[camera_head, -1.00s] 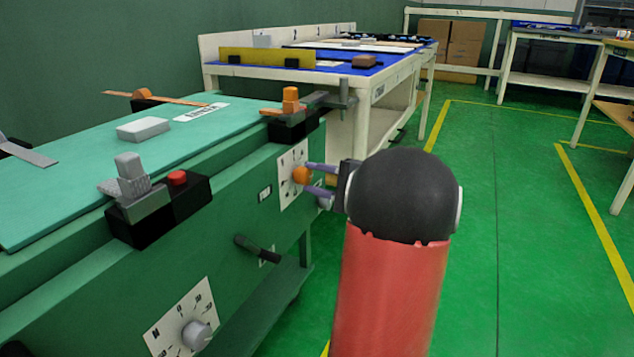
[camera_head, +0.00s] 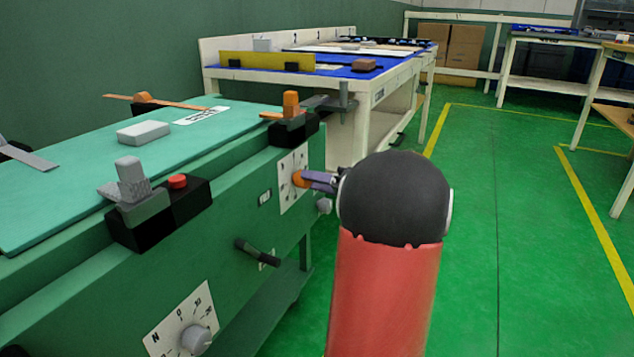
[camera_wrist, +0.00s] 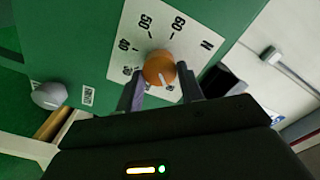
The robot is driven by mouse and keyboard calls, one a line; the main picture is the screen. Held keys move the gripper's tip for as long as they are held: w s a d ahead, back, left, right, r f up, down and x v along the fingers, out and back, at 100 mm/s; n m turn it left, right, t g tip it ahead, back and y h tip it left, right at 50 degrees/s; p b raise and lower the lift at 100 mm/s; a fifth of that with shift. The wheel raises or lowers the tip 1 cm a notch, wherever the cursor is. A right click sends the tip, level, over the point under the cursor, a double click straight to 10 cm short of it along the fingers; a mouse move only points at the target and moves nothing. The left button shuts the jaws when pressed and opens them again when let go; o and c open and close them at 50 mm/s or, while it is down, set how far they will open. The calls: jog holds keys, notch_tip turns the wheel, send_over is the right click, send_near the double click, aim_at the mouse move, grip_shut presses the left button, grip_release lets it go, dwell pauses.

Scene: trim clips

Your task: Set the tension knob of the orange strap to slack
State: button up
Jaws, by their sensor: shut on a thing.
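The orange tension knob (camera_wrist: 159,68) sits on a white dial plate (camera_wrist: 185,25) with printed marks on the green bench front. In the head view the knob (camera_head: 299,179) shows at the far end of the bench front. My gripper (camera_head: 312,180) reaches it from the right and is shut on it; the wrist view also shows the fingers (camera_wrist: 160,85) on either side of the knob. A white pointer line shows on the knob. Some dial marks are hidden by the fingers. The orange strap's clamp (camera_head: 291,105) stands on the bench edge above.
A grey knob (camera_head: 196,338) on another dial plate is at the near bench front. A black lever handle (camera_head: 257,250) sticks out between the dials. The green floor at right is clear.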

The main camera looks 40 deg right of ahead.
jog(key=shift+n, duration=4.2)
jog(key=o, duration=1)
jog(key=v, duration=0.8)
jog(key=shift+a, duration=0.1)
